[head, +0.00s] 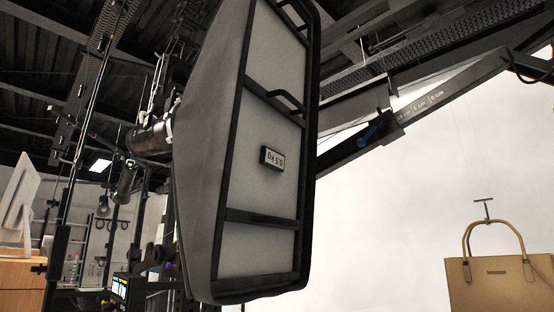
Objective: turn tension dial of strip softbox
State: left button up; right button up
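The strip softbox (205,150) hangs large and tilted in the middle of the head view. It has grey fabric sides and a pale front panel in a black frame (262,218) with black crossbars and handles. A small label plate (272,158) on the front reads like "OK50", upside down or mirrored. A dark cylindrical lamp head (150,137) joins the softbox on its left. I cannot make out for certain which part is the tension dial. A small blue part (368,135) shows on the boom behind the softbox. Neither of my grippers can be made out.
A dark boom arm (425,98) with centimetre marks runs behind the softbox to the upper right. A tan handbag (500,283) hangs at lower right before a white backdrop (400,220). A white monitor (18,205) stands on a wooden desk (22,274) at left. Stands and rigging crowd the left.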

aim_at(47, 240)
jog(key=u, duration=1.15)
